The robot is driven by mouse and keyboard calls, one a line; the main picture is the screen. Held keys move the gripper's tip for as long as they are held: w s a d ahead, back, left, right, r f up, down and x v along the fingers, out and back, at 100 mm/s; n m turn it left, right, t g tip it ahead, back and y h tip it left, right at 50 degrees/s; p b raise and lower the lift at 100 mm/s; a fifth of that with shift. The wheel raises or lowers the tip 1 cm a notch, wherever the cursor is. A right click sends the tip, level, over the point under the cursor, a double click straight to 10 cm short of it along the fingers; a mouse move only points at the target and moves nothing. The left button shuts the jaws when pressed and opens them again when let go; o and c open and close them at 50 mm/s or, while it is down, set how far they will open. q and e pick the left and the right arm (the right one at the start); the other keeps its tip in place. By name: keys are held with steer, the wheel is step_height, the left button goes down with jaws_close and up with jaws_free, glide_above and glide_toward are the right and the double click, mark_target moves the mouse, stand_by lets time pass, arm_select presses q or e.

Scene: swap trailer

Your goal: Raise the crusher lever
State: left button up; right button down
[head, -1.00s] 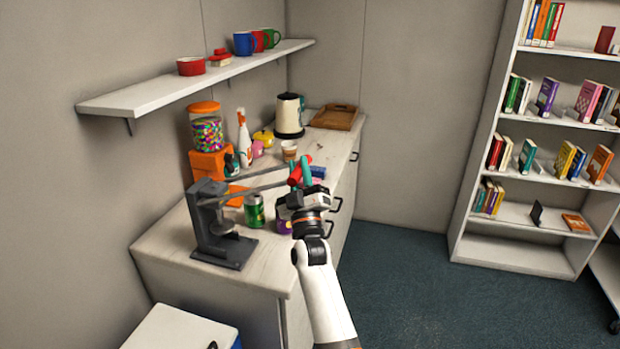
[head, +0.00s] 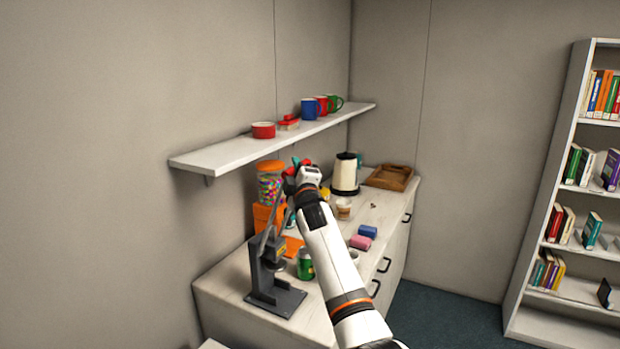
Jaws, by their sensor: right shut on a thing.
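The dark grey can crusher (head: 272,298) stands on the near end of the white counter. Its grey lever (head: 273,218) slants steeply up from the crusher to a red handle (head: 289,171). My right gripper (head: 297,168) is shut on the lever's handle, high above the counter and in front of the candy dispenser. The gripper body hides part of the handle. A green can (head: 305,266) stands on the counter just right of the crusher, outside it. My left gripper is not in view.
A white wall shelf (head: 235,150) with mugs and a red bowl (head: 263,130) hangs just above and behind my right gripper. The orange candy dispenser (head: 268,185) stands behind the lever.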

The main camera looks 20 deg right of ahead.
steer(key=shift+w+a+r+n, duration=0.3)
steer(key=shift+w+a+r, duration=0.1)
steer(key=shift+w+r, duration=0.15)
steer(key=c, duration=1.5)
jaws_free()
steer(key=shift+o, duration=1.2)
steer(key=shift+w, duration=0.1)
steer(key=shift+s+f, duration=0.45)
steer(key=shift+s, duration=0.15)
steer(key=b+v, duration=0.3)
steer(key=v, duration=0.7)
steer(key=shift+s+r, duration=0.25)
steer(key=shift+s, duration=0.05)
